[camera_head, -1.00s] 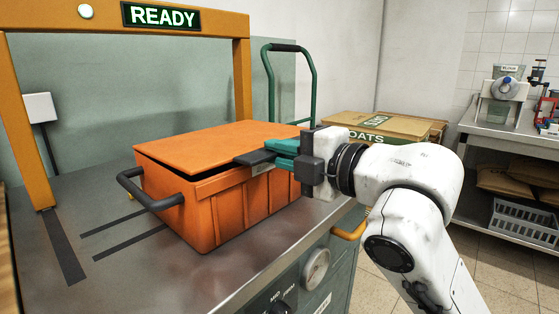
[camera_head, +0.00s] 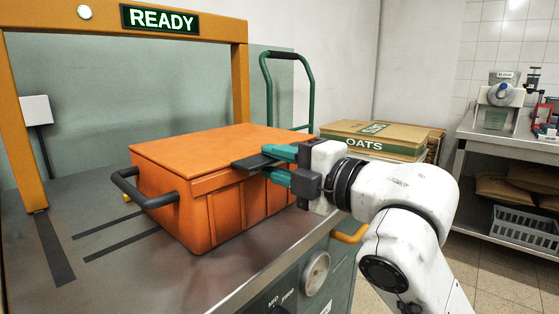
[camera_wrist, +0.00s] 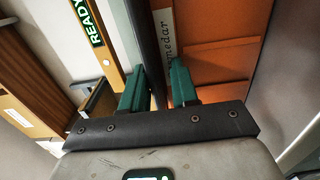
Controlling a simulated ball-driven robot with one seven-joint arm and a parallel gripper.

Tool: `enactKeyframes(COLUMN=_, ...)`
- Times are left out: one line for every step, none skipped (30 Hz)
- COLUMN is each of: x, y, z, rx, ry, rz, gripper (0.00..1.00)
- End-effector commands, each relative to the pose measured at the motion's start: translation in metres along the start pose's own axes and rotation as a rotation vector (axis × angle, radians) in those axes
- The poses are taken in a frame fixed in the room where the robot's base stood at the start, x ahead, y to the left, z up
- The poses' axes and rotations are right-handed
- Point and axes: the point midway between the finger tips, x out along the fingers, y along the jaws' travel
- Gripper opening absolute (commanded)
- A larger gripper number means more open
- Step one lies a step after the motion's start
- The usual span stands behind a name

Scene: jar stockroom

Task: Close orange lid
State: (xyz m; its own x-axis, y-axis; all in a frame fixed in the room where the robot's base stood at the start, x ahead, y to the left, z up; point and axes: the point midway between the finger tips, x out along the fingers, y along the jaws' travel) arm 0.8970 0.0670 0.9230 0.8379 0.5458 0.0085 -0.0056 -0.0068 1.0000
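The orange box (camera_head: 222,205) stands on the metal bench, with its orange lid (camera_head: 200,151) lying flat on the rim; no dark gap shows along its front edge. A dark handle tab (camera_head: 250,163) sticks out from the lid's right side. My gripper (camera_head: 272,165) is at this tab, its teal fingers apart above and below it. In the wrist view my fingers (camera_wrist: 157,88) stand apart, with the dark tab (camera_wrist: 148,40) running between them and the box's orange side (camera_wrist: 228,35) with a label to the right.
An orange frame (camera_head: 240,85) with a READY sign (camera_head: 160,18) stands over the bench. A dark side handle (camera_head: 148,199) juts from the box's left. An OATS carton (camera_head: 375,143) and a green trolley handle (camera_head: 268,90) are behind. A shelf table (camera_head: 510,145) is at right.

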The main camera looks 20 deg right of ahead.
Motion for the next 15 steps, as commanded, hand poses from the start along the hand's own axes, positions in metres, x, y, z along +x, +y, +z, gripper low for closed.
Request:
enactKeyframes(x=0.0, y=0.0, z=0.0, rx=0.0, ry=0.0, rz=0.001, gripper=0.33)
enactKeyframes(x=0.0, y=0.0, z=0.0, rx=0.0, ry=0.0, rz=0.001, gripper=0.33)
enactKeyframes(x=0.0, y=0.001, z=0.0, rx=-0.001, ry=-0.001, rz=0.002, gripper=0.33)
enactKeyframes(x=0.0, y=0.001, z=0.0, rx=-0.001, ry=-0.001, rz=0.002, gripper=0.33)
enactKeyframes(x=0.0, y=0.001, z=0.0, rx=-0.001, ry=-0.001, rz=0.003, gripper=0.33)
enactKeyframes(x=-0.001, y=0.002, z=0.001, rx=-0.001, ry=-0.002, rz=0.003, gripper=0.33)
enactKeyframes(x=-0.001, y=0.002, z=0.001, rx=-0.001, ry=-0.002, rz=0.004, gripper=0.33)
enactKeyframes(x=-0.001, y=0.002, z=0.001, rx=-0.001, ry=-0.002, rz=0.004, gripper=0.33)
enactKeyframes(x=-0.002, y=0.002, z=0.001, rx=-0.001, ry=-0.002, rz=0.005, gripper=0.33)
enactKeyframes(x=-0.004, y=0.002, z=0.001, rx=-0.001, ry=-0.003, rz=0.005, gripper=0.33)
enactKeyframes(x=-0.006, y=0.003, z=0.001, rx=-0.001, ry=-0.003, rz=0.005, gripper=0.33)
enactKeyframes(x=-0.01, y=0.003, z=0.001, rx=0.0, ry=-0.003, rz=0.005, gripper=0.33)
enactKeyframes(x=-0.014, y=0.003, z=0.001, rx=-0.001, ry=-0.003, rz=0.006, gripper=0.33)
enactKeyframes(x=-0.018, y=0.004, z=0.002, rx=-0.001, ry=-0.003, rz=0.006, gripper=0.33)
enactKeyframes(x=-0.025, y=0.004, z=0.002, rx=-0.001, ry=-0.004, rz=0.005, gripper=0.33)
